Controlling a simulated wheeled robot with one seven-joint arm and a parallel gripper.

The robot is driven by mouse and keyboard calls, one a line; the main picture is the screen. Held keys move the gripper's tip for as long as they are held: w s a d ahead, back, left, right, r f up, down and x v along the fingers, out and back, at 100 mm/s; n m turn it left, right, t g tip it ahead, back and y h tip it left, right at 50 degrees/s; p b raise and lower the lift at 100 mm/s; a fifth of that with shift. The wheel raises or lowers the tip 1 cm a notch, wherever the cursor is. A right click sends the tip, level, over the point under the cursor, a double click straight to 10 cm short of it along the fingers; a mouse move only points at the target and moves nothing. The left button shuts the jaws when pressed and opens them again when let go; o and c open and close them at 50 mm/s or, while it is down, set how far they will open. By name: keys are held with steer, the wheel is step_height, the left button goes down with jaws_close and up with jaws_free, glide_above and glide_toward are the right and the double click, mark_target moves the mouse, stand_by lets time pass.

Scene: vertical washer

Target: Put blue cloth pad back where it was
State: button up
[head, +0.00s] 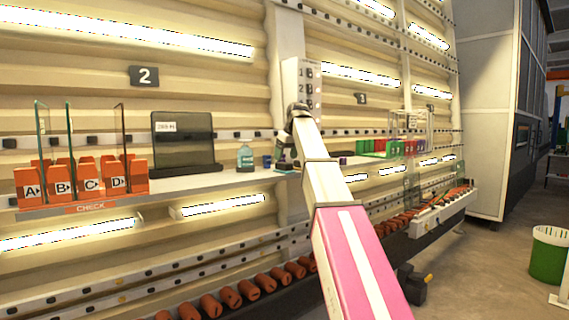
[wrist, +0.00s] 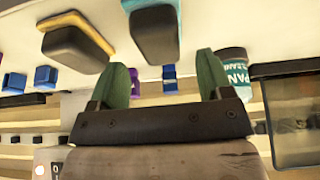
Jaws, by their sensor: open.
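A pad with a light-blue border and a dark block on it (wrist: 153,32) shows at the top of the wrist view, on the pale shelf, and seems to be the blue cloth pad. My gripper (wrist: 160,66) is open, its two green fingers apart, and nothing is held between them. The pad lies beyond the fingertips, in line with the gap and apart from them. In the head view my gripper (head: 286,155) is at the shelf, small and partly hidden by my arm, so the pad cannot be made out clearly there.
A similar yellow-edged pad (wrist: 76,40) lies to the left of the blue one. A labelled bottle (wrist: 233,63) stands close to the right finger, with a dark panel (wrist: 292,115) beyond. Small blue blocks (wrist: 46,76) are at left. Orange lettered holders (head: 85,180) stand farther left on the shelf.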

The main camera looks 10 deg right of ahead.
steer(key=v, duration=0.8)
steer(key=shift+r, duration=0.1)
